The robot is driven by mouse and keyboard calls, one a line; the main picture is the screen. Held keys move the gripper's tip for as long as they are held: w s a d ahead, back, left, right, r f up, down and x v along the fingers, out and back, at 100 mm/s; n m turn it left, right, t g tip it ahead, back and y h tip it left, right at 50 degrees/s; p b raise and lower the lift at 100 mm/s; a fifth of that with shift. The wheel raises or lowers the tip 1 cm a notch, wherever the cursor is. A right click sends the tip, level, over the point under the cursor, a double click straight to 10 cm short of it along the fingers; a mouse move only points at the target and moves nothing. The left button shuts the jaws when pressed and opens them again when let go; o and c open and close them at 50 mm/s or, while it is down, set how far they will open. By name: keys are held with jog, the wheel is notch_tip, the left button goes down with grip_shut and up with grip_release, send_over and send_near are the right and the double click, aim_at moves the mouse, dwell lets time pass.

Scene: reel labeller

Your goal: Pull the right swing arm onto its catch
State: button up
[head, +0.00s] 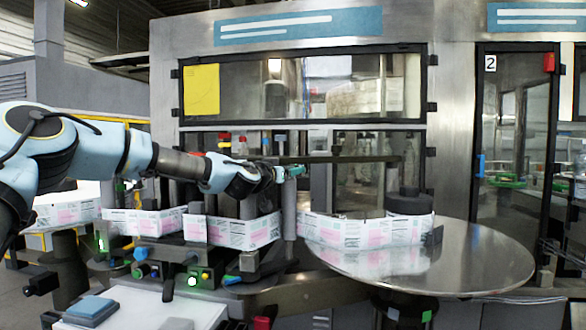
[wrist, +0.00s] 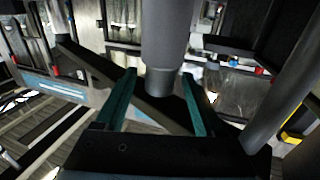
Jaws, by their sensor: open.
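My gripper (head: 291,171), with teal fingers, is at the middle of the head view, at the top of an upright grey roller (head: 290,215). In the wrist view my open gripper (wrist: 160,100) has a grey cylinder (wrist: 165,45) between its two fingers, with a visible gap on both sides. A dark flat bar (wrist: 95,68), which may be the swing arm, runs diagonally behind the fingers. In the head view a dark horizontal bar (head: 345,159) extends right from behind the gripper. I cannot make out the catch.
A printed label web (head: 262,231) runs across the machine front to a round steel table (head: 470,262) at right. A second grey cylinder (wrist: 290,85) stands close to my gripper's right side in the wrist view. Knobs and a lit green button (head: 192,281) sit below the web.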

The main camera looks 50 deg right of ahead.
grip_shut()
dwell(0.7)
dwell(0.8)
